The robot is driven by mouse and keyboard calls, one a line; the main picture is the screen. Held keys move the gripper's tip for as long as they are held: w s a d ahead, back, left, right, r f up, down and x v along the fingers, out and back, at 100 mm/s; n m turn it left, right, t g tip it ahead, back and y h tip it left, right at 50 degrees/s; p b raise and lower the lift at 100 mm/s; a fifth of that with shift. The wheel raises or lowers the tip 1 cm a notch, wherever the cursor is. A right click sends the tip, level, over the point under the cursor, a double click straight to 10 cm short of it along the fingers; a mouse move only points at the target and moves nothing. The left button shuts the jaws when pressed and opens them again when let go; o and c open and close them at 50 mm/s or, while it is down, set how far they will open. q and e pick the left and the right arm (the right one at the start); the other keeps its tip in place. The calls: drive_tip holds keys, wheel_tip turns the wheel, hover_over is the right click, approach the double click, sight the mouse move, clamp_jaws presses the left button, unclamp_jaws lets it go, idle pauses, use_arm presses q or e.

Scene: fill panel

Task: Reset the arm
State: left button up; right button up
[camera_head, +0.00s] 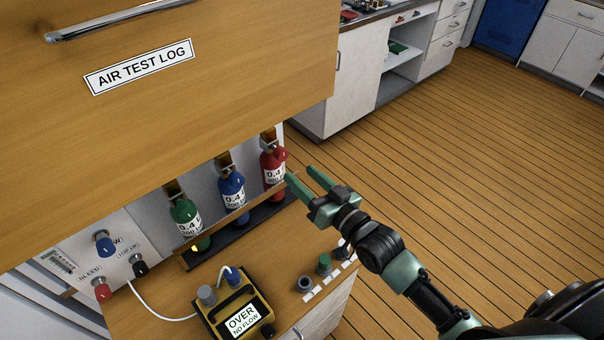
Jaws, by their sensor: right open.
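My right gripper (302,182) is open and empty, its two green fingers apart and pointing left. My right arm comes in from the lower right. In the picture the fingertips are just right of a red bottle (272,166); I cannot tell whether they touch it. A blue bottle (232,194) and a green bottle (185,216) stand upright in a row with it in a dark rack. My left gripper is not in view.
A drawer front labelled AIR TEST LOG (139,66) covers the upper left. A yellow meter reading OVER, NO FLOW (242,318) sits on the wooden worktop, near a panel (72,262) with knobs. White cabinets (360,80) stand behind. Wooden floor (500,180) is clear at right.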

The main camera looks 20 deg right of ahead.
drive_tip(key=s+f+n+g+h, duration=0.1)
drive_tip(key=s+f+g+h, duration=0.2)
drive_tip(key=s+f+g, duration=0.55)
drive_tip(key=s+d+f+g+h, duration=0.1)
drive_tip(key=s+d+f+g, duration=0.1)
drive_tip(key=s, duration=0.7)
drive_tip(key=s+d+f+g+h, duration=0.2)
drive_tip(key=s+g, duration=0.1)
drive_tip(key=s, duration=0.7)
wheel_tip(320, 180, down, 28)
drive_tip(key=s+g+b, duration=0.1)
drive_tip(key=b, duration=0.1)
drive_tip(key=s+d+f+g+b, duration=0.1)
drive_tip(key=s+d+f+b, duration=0.1)
drive_tip(key=s+f, duration=1.5)
drive_tip(key=shift+d+f+n, duration=0.25)
drive_tip(key=shift+f+n, duration=0.05)
drive_tip(key=shift+f, duration=0.3)
